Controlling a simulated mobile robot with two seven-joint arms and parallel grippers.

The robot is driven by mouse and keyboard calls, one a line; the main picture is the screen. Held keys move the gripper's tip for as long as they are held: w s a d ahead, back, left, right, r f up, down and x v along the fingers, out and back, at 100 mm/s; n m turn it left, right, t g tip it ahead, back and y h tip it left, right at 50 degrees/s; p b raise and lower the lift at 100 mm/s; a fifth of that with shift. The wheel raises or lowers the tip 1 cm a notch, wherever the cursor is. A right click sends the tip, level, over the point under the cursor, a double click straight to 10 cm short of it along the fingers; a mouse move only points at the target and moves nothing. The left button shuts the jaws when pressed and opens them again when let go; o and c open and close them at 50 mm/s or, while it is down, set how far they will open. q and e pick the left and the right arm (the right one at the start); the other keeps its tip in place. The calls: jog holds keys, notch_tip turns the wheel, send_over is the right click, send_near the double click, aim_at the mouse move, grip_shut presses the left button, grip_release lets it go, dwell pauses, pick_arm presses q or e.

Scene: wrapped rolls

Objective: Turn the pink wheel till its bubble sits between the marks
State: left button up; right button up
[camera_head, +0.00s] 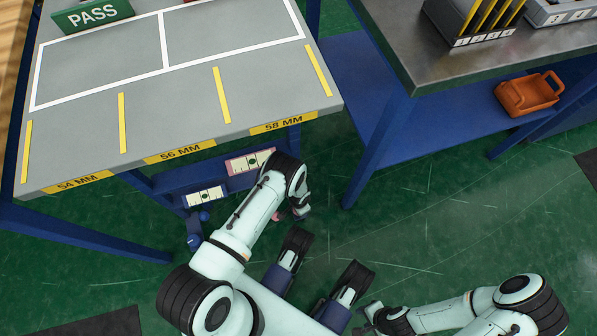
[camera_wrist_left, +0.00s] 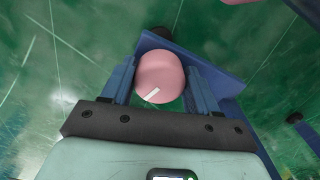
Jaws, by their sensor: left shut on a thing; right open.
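The pink wheel (camera_wrist_left: 160,72) is a round knob with a white stripe near its lower edge. It sits between the two blue fingers of my left gripper (camera_wrist_left: 161,84), which is shut on it. In the head view my left gripper (camera_head: 297,210) is low beside the table, and only a bit of pink shows there. A pink-framed bubble gauge (camera_head: 251,161) with a dark green bubble is on the blue rail under the table. It is too small to tell exactly where the bubble sits against the marks. My right gripper (camera_head: 370,313) is open and empty, low at the bottom.
A second gauge (camera_head: 204,196) with a green bubble is left of the pink-framed one, with a blue wheel (camera_head: 195,240) below it. The grey table (camera_head: 190,95) overhangs the gauges. Green floor lies between.

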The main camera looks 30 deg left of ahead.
pick_arm(q)
jog(key=shift+n, duration=0.3)
dwell(0.4)
jog(key=o, duration=1)
notch_tip(320, 180, up, 14)
jog(key=p, duration=0.5)
jog(key=shift+f, duration=0.25)
pick_arm(e)
jog(key=w+a+r+t, duration=0.1)
jog(key=w+r+t, duration=0.2)
jog(key=w+r, duration=0.3)
jog(key=w, duration=0.4)
jog(key=shift+a+r+n+t, duration=0.15)
jog(key=shift+r+n+t, duration=0.15)
jog(key=shift+s, duration=0.1)
